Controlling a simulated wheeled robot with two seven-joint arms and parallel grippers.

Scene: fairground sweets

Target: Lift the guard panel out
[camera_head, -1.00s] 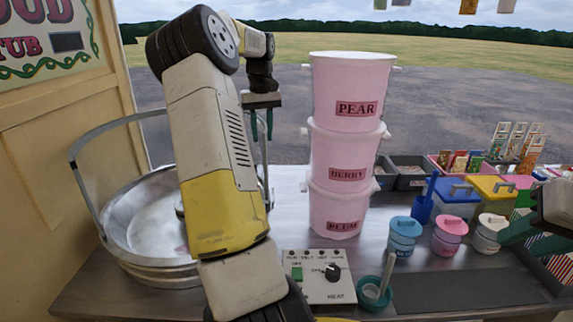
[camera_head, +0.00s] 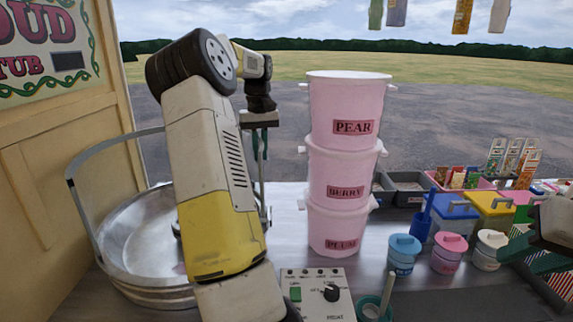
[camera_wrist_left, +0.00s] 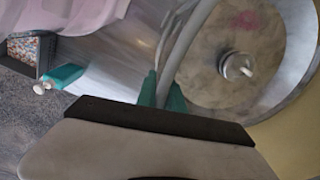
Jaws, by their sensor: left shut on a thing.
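The guard panel (camera_head: 72,188) is a curved, clear-looking sheet with a grey metal rim, standing upright around the near side of the round metal tub (camera_head: 150,292). My left arm hides its middle. My left gripper (camera_head: 262,146) is above the tub's right side, with its green fingers shut on the panel's grey rim. In the left wrist view, the fingers (camera_wrist_left: 163,92) close around the grey rim bar (camera_wrist_left: 185,45), with the tub bowl (camera_wrist_left: 225,88) beyond. My right gripper (camera_head: 532,252) is at the right edge, its green fingers apart and empty.
Stacked pink buckets (camera_head: 345,165) stand close to the right of my left gripper. A control box (camera_head: 318,291) sits in front of them. Small lidded pots (camera_head: 403,254) and coloured boxes (camera_head: 455,208) fill the counter's right. A wall (camera_head: 75,150) stands at the left.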

